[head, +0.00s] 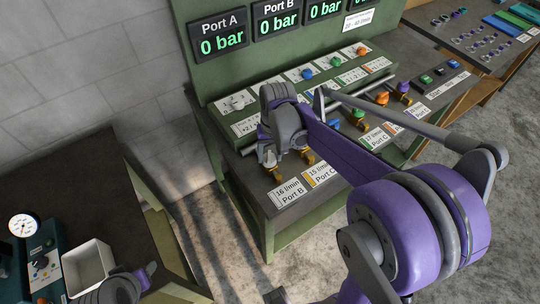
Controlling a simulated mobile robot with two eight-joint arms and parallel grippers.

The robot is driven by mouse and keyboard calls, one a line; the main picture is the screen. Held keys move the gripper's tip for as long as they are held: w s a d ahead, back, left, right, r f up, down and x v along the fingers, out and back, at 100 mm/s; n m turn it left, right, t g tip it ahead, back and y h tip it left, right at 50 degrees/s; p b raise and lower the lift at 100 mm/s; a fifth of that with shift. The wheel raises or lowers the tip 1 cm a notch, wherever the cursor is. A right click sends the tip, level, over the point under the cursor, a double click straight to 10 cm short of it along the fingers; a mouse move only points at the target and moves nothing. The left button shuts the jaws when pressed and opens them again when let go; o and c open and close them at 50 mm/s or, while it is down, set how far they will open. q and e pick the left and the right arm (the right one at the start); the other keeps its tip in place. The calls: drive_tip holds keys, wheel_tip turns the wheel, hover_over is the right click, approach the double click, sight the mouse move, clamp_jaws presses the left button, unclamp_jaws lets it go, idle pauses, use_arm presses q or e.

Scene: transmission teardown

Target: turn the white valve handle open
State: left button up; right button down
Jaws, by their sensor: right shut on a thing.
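The bench (240,185) carries a front row of valves on brass fittings. My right gripper (268,148) reaches down over the left end of this row, above the "16 l/min Port B" label. It is shut around a small pale handle (270,158), apparently the white valve handle, which the fingers mostly hide. A brass fitting (268,173) shows just below it. How far the handle is turned cannot be made out. Part of my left gripper (125,287) shows at the bottom left; its fingertips are not clear.
Green (358,117), orange (382,98) and purple (403,87) valve handles stand further right. A panel behind has white (237,103), blue (307,75) and orange (361,51) knobs. The port displays (222,43) read 0 bar. A white bin (88,268) and gauge (22,225) stand left.

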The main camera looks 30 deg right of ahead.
sight(271, 155)
drive_tip(key=n+b, duration=0.1)
drive_tip(key=n, duration=0.6)
idle(0.6)
drive_tip(key=shift+c, duration=1.1)
unclamp_jaws()
wheel_tip(271, 155, up, 11)
drive_tip(key=shift+w+d+p, duration=0.15)
drive_tip(key=shift+d+p, duration=0.2)
drive_tip(key=shift+p, duration=0.05)
drive_tip(key=shift+f, duration=0.1)
